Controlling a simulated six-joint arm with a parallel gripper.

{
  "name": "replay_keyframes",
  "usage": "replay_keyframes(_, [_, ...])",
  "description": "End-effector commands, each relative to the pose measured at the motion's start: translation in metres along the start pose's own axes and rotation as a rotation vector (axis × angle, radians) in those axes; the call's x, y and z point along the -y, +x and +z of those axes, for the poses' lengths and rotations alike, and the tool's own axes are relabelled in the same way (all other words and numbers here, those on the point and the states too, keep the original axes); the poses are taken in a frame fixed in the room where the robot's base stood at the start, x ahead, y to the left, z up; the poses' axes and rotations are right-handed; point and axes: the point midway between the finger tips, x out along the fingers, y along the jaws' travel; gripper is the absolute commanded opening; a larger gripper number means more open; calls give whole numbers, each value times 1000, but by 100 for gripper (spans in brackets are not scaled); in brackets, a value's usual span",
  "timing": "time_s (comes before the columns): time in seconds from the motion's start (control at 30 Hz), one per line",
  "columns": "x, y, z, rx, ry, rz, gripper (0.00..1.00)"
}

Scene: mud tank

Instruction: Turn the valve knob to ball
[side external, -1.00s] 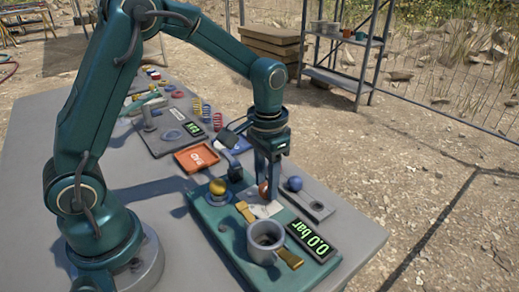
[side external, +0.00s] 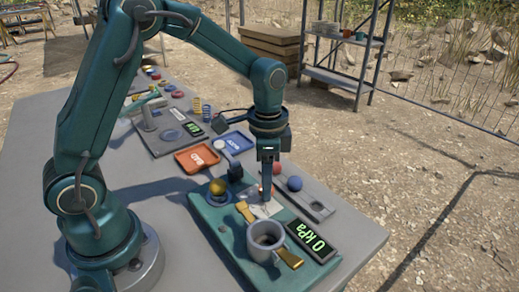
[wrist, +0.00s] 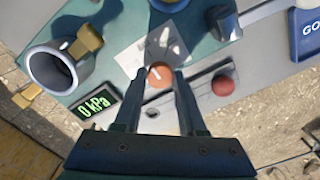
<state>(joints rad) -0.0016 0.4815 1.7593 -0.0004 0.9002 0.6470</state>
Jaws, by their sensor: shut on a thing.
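The valve knob (wrist: 160,76) is a small orange disc with a white pointer line, beside a white printed card (wrist: 151,48); the print is too small to read. My gripper (wrist: 160,73) points down over it with one finger on each side, shut on the knob. In the side external view my gripper (side external: 266,198) hides most of the knob. A display (side external: 312,240) on the teal board (side external: 225,232) reads 0 kPa.
A grey cup (side external: 266,238) with brass-coloured tabs stands close to my gripper. A yellow ball (side external: 217,187) sits on the board's far part. An orange tray (side external: 197,157) and a blue tray (side external: 236,142) lie beyond. The table's near left area is clear.

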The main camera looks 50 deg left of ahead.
Motion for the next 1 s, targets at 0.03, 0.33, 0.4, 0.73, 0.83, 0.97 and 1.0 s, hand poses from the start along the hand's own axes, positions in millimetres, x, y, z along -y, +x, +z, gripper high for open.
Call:
replay_keyframes(0.03, [0, 0, 1, 3, 3, 1, 0])
replay_keyframes(0.33, [0, 0, 1, 4, 5, 1, 0])
replay_keyframes(0.4, [0, 0, 1, 4, 5, 1, 48])
replay_keyframes(0.73, [0, 0, 0, 1, 4, 0, 70])
replay_keyframes(0.83, [0, -4, 0, 0, 4, -1, 70])
replay_keyframes(0.97, [1, -20, -1, -3, 4, -3, 70])
replay_keyframes(1.0, [1, -26, 0, -3, 4, -3, 70])
